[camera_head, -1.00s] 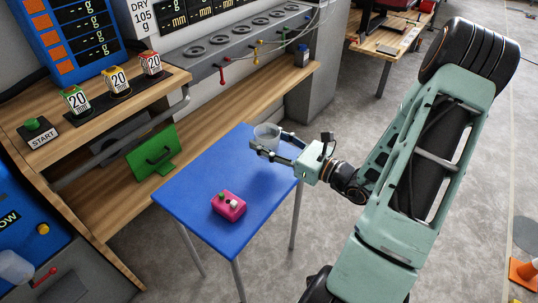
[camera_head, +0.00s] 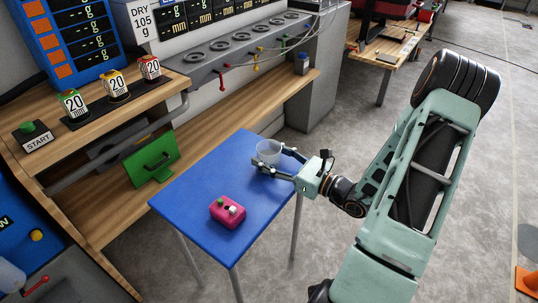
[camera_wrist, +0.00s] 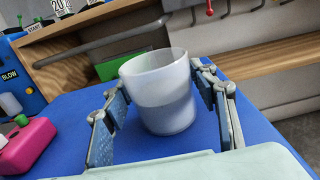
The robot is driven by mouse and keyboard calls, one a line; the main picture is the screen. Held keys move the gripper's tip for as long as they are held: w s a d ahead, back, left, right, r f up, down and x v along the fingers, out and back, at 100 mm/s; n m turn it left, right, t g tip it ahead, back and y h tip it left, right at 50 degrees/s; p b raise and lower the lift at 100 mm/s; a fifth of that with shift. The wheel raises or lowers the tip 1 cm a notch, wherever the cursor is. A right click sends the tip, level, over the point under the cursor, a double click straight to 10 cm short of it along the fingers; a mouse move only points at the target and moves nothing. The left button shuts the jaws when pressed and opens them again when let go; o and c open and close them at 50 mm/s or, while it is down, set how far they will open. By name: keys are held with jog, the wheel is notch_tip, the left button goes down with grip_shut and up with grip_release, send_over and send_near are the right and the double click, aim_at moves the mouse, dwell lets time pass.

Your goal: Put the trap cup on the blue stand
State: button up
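The trap cup (camera_head: 268,150), a translucent pale cup with a greyer lower part, stands upright on the blue stand (camera_head: 200,190), a table-like blue top on metal legs, near its far right edge. In the wrist view the cup (camera_wrist: 162,95) is between the two fingers of my gripper (camera_head: 275,160). The fingers are spread around the cup, with a visible gap on the left; the right finger is close to it. Contact on the right cannot be told. The cup's base appears on the blue surface (camera_wrist: 75,120).
A pink box (camera_head: 227,211) with a green and a white knob sits on the blue top. A wooden bench (camera_head: 125,200) with a green panel (camera_head: 153,160) lies behind. Another translucent cup (camera_head: 10,276) is at the lower left. The middle of the blue top is clear.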

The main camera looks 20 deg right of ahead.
jog(key=shift+o, duration=0.8)
jog(key=shift+r, duration=0.25)
jog(key=p+v, duration=0.3)
jog(key=v, duration=0.9)
jog(key=shift+a+f, duration=0.1)
